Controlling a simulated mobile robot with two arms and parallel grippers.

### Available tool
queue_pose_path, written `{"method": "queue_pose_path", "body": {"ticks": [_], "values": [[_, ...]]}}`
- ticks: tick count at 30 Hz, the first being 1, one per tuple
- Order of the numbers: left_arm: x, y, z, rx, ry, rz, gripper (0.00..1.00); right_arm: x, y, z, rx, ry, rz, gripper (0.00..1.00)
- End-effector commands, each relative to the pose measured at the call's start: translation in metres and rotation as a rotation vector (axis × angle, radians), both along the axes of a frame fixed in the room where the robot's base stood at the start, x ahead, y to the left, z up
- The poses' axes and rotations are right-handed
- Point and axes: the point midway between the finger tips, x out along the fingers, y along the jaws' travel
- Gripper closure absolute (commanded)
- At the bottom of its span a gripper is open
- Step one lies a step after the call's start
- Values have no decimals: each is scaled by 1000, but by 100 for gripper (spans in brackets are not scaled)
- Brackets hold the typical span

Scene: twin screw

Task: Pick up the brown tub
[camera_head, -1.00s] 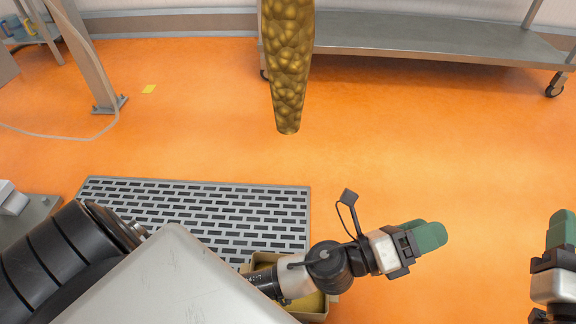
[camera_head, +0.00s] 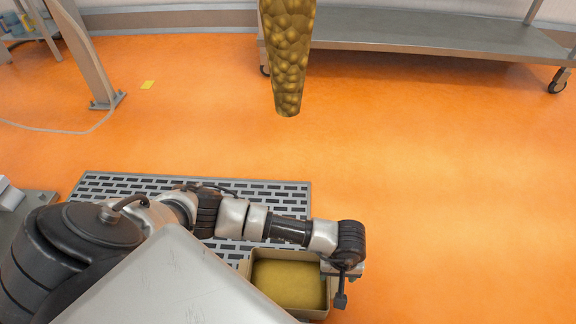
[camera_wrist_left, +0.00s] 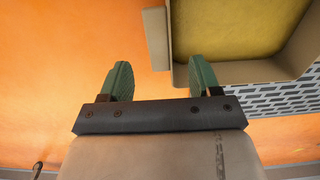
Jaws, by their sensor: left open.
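The brown tub (camera_head: 303,313) is a tan, open-topped box filled with a yellow-green mass, low in the middle of the head view. In the left wrist view the tub (camera_wrist_left: 155,38) is at the upper right, with its near wall and a protruding rim ledge showing. My left gripper (camera_wrist_left: 160,65) is open and empty, its two green fingers apart. The right finger is close to the tub's ledge; I cannot tell if they touch. In the head view my left wrist is over the tub's right side and the fingers are hidden. My right gripper is out of view.
A grey slotted grate (camera_head: 130,188) lies on the orange floor beside the tub. A brown-green lumpy column (camera_head: 287,60) hangs at top centre. A steel wheeled table (camera_head: 430,48) stands at the back. The floor on the right is clear.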

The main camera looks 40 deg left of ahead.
Motion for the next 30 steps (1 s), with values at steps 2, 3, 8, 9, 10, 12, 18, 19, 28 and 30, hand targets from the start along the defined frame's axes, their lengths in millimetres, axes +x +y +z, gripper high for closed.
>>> {"method": "queue_pose_path", "body": {"ticks": [2,3,8,9,10,12,18,19,28,30], "values": [[0,0,-11,-1,0,1,37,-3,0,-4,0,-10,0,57],[0,-1,-12,-3,1,1,37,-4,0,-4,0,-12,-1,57],[0,-1,-20,-3,1,2,37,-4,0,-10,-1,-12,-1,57],[-1,-1,-24,-3,1,2,37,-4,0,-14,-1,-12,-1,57],[0,-1,-27,-3,1,2,37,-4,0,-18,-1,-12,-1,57],[0,-1,-37,-5,2,3,37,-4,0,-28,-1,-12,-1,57],[0,-1,-63,-6,1,3,37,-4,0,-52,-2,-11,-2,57],[0,-1,-65,-6,1,3,37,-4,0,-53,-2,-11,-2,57],[0,-1,-63,-6,1,2,45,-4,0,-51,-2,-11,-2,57],[0,0,-63,-6,1,2,56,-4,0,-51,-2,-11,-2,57]]}}
